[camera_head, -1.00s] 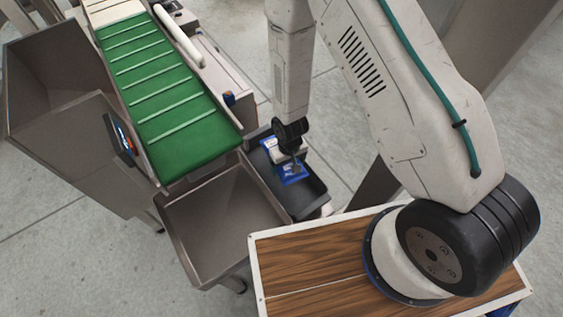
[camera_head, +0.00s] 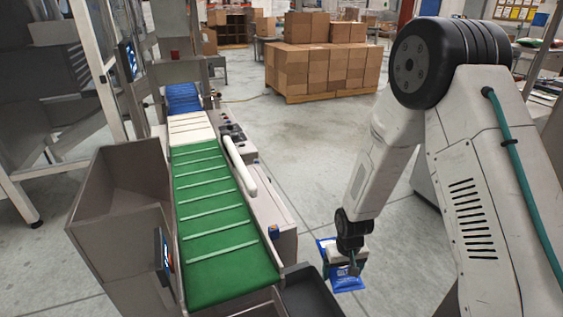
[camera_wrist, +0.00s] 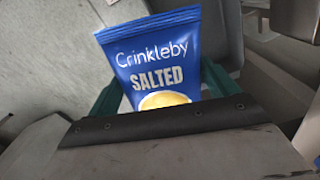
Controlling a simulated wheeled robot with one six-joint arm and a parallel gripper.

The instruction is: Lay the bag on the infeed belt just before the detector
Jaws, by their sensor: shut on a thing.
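The bag (camera_head: 347,279) is a blue crisp packet. In the wrist view the bag (camera_wrist: 155,58) reads "Crinkleby SALTED" and stands between the green fingers, its lower end hidden by the gripper. My gripper (camera_head: 345,262) is shut on the bag and holds it in the air, right of the conveyor. The conveyor has a green cleated belt (camera_head: 212,215) in front, a pale belt section (camera_head: 190,128) behind it and a blue belt section (camera_head: 182,98) farther back. A grey metal housing (camera_head: 176,71) spans the line near the blue section; it may be the detector.
A steel hopper (camera_head: 125,190) with a screen stands left of the green belt. A dark tray (camera_head: 312,297) is at the belt's near end. A white tube (camera_head: 238,172) runs along the conveyor's right side. Open floor lies right, with stacked cartons (camera_head: 325,65) behind.

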